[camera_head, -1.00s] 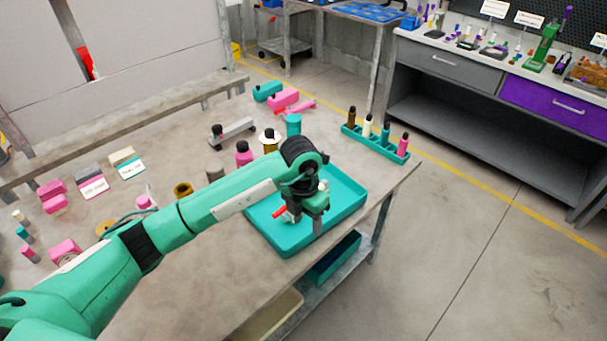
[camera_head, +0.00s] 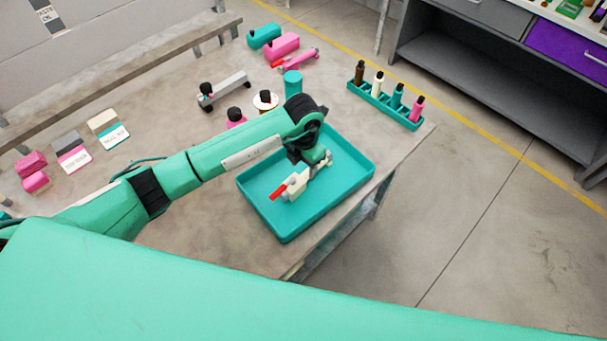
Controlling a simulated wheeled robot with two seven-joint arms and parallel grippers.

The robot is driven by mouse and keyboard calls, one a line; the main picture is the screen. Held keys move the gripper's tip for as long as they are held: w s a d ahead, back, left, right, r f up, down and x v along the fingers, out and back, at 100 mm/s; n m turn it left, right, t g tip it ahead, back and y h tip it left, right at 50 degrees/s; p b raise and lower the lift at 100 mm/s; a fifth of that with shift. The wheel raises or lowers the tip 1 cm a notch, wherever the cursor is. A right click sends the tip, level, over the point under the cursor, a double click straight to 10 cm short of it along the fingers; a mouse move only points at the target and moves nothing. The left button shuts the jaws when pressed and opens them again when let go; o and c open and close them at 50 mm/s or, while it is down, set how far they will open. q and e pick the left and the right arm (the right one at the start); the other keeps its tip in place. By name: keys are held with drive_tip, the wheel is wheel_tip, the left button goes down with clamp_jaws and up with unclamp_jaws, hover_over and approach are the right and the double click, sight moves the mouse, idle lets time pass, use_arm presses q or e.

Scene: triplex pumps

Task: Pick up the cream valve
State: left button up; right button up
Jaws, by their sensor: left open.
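The cream valve (camera_head: 296,186) with its red handle is in the teal tray (camera_head: 277,225). The handle points to the lower left. My left gripper (camera_head: 308,173) is over the tray at the valve, with its jaws open. The gripper and wrist hide part of the valve, and I cannot tell whether a finger touches it. My right gripper is not in view.
A teal rack (camera_head: 384,106) with several coloured bottles stands behind the tray, near the table's right edge. A teal cylinder (camera_head: 292,84) and a grey part (camera_head: 226,88) stand farther back. A large teal surface, probably mine, covers the bottom foreground.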

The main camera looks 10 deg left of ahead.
sight(304, 175)
use_arm(q)
drive_tip(key=shift+f+p, duration=0.3)
drive_tip(key=shift+f, duration=0.65)
wheel_tip(304, 175, down, 3)
drive_tip(key=shift+f+p, duration=0.15)
drive_tip(key=shift+p, duration=0.2)
drive_tip(key=shift+f, duration=0.2)
drive_tip(key=c, duration=1)
clamp_jaws()
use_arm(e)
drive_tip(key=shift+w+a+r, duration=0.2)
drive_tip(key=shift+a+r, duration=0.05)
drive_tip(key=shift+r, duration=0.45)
use_arm(q)
drive_tip(key=shift+r, duration=0.15)
